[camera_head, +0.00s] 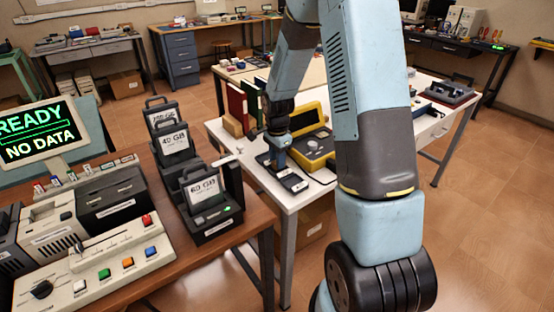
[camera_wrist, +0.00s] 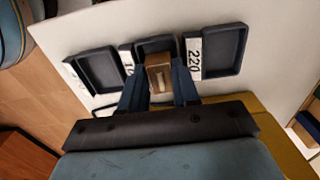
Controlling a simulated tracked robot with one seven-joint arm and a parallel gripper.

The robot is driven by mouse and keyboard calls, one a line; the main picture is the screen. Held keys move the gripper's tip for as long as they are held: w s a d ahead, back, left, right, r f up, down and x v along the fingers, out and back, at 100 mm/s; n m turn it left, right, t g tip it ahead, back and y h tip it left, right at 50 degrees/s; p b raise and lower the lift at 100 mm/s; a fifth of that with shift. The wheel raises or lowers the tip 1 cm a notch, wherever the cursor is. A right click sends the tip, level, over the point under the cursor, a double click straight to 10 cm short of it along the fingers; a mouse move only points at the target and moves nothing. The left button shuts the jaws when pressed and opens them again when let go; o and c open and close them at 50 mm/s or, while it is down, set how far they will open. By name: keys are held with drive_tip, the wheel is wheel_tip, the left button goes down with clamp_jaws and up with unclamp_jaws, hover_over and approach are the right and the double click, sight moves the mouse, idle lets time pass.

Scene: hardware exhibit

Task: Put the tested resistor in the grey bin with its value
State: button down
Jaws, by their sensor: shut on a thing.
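My gripper (camera_wrist: 160,88) is shut on a small tan-brown block (camera_wrist: 159,62) with a pale piece on its face, apparently the resistor. It is held over the near part of the middle grey bin (camera_wrist: 153,46); the height above it is unclear. A right grey bin (camera_wrist: 228,50) has a white label reading "220" (camera_wrist: 194,58) at its left side. A left grey bin (camera_wrist: 101,70) is empty. The middle bin's label (camera_wrist: 126,60) starts with "1", the rest hidden by my finger. In the head view my gripper (camera_head: 277,164) is low over the white table.
A yellow meter (camera_head: 316,158) stands on the white table (camera_head: 330,178), just beyond the bins. Upright coloured boards (camera_head: 240,106) stand at the table's left. A wooden desk (camera_head: 262,208) with black drive units (camera_head: 208,205) is close on the left.

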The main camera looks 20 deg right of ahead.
drive_tip(key=shift+f, duration=0.65)
drive_tip(key=c, duration=0.8)
unclamp_jaws()
drive_tip(key=shift+s, duration=0.1)
wheel_tip(320, 180, up, 14)
drive_tip(key=f, duration=0.1)
drive_tip(key=s+r+n+t, duration=0.3)
drive_tip(key=s+r+n, duration=0.3)
drive_tip(key=s+r, duration=0.65)
drive_tip(key=shift+s+r+n+t, duration=0.45)
drive_tip(key=shift+s+r+n, duration=0.85)
drive_tip(key=shift+s, duration=1.3)
drive_tip(key=shift+s+r+n+t, duration=0.4)
drive_tip(key=shift+s+r+n, duration=0.95)
drive_tip(key=shift+s, duration=1.3)
drive_tip(key=shift+s+r+n+t, duration=0.45)
drive_tip(key=shift+s+r+n, duration=0.85)
drive_tip(key=shift+s, duration=1.3)
